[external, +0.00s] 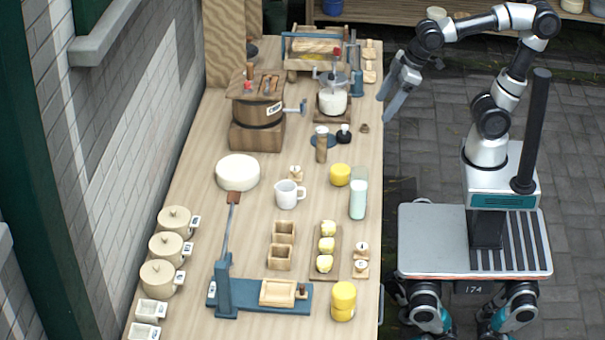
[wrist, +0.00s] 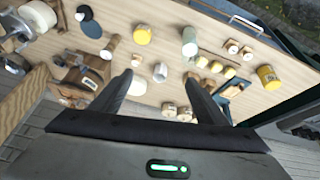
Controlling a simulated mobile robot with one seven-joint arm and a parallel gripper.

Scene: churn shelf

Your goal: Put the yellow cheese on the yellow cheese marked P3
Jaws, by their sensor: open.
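A single yellow cheese (external: 340,175) stands on the table to the left of a tall pale glass. It also shows at the top of the wrist view (wrist: 142,35). Two yellow cheeses (external: 343,301) are stacked near the table's front right edge; the stack also shows at the right of the wrist view (wrist: 268,77). I cannot read a P3 mark on any of them. My gripper (external: 388,112) is open and empty, raised by the table's right edge toward the back, well away from the cheeses. Its two fingers frame the wrist view (wrist: 158,76).
The tall glass (external: 358,199) stands close beside the single cheese. A board (external: 325,274) with several yellow lumps lies behind the stack. A blue press (external: 226,288) is left of the stack. A white jug (external: 287,194), a white cheese wheel (external: 238,172) and a wooden churn (external: 257,112) stand farther left.

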